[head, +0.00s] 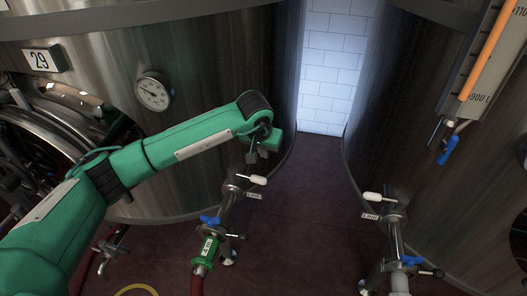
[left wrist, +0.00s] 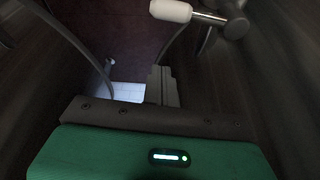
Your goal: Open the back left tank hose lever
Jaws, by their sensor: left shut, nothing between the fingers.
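The steel tank (head: 215,80) on the left bears the number 29. From its base a steel outlet pipe (head: 229,205) runs down to a green-collared hose coupling (head: 205,248). A white-handled lever (head: 258,180) sticks out to the right from the top of this pipe, above a small tag. My left gripper (head: 252,158) is just above the lever, shut and empty, fingers pointing down. In the left wrist view, the shut fingers (left wrist: 162,86) show below a white lever handle (left wrist: 171,11), apart from it in the picture. My right gripper is not in view.
A second tank (head: 405,110) stands on the right, with its own white-handled lever (head: 372,197) and pipe. Blue-handled valves (head: 210,220) sit lower on the pipes. A level gauge (head: 485,60) hangs top right. Dark red floor (head: 305,225) is clear between the tanks.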

